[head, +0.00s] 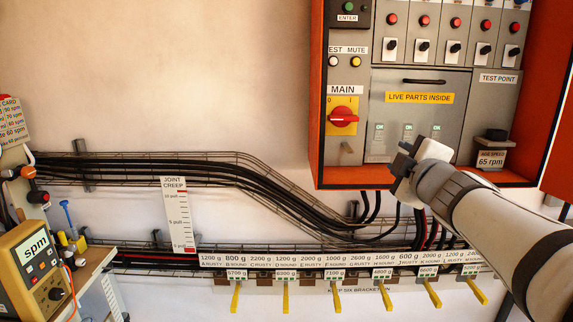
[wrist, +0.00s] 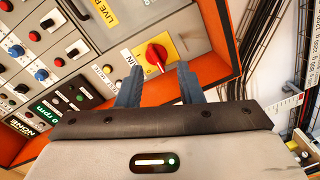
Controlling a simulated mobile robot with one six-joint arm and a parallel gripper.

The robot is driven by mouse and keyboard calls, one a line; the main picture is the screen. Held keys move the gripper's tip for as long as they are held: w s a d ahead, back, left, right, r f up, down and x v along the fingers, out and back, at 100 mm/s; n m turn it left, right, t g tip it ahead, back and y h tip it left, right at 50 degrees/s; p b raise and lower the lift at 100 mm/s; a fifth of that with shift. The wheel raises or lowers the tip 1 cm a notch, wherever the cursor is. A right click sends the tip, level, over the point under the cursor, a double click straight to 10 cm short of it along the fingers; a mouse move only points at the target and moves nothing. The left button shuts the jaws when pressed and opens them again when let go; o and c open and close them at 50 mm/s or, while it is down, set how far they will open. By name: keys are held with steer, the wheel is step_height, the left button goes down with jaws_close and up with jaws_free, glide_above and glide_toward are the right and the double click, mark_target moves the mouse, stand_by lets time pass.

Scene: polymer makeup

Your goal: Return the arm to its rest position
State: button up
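My arm (head: 500,225) reaches in from the lower right of the head view. My gripper (head: 400,165) is in front of the lower part of the orange-framed cabinet (head: 317,100). In the wrist view my gripper (wrist: 159,86) has its two dark fingers apart, with nothing held between them. The red rotary MAIN switch (head: 343,117) on its yellow plate is left of and above the gripper in the head view. In the wrist view the red switch (wrist: 157,55) appears between and beyond the fingertips, apart from them.
The cabinet front carries a door with a yellow LIVE PARTS INSIDE label (head: 420,98) and several breakers. Black cables on a wire tray (head: 150,165) run along the wall below. Several yellow-handled levers (head: 285,298) hang under weight labels. A yellow spm meter (head: 35,262) stands lower left.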

steer(key=s+d+f+m+g+h+p, duration=0.1)
steer(key=s+f+m+g+h, duration=0.15)
steer(key=f+m, duration=0.35)
steer(key=s+f+m+g+h+p, duration=0.1)
steer(key=s+f+m+g, duration=0.25)
steer(key=f, duration=0.35)
steer(key=s+a+f+m+g+y, duration=0.1)
steer(key=s+a+f+m+g, duration=0.1)
steer(key=s+a+f+g, duration=0.2)
steer(key=s+a+f+m+g+y+p, duration=0.1)
steer(key=s+a+f+m+g+y, duration=0.1)
steer(key=s+a+f+g, duration=0.2)
steer(key=s+f, duration=0.3)
steer(key=s, duration=0.4)
steer(key=shift+s+f+g, duration=0.25)
steer(key=shift+s+g, duration=0.05)
steer(key=shift+g, duration=0.1)
steer(key=shift+a, duration=0.15)
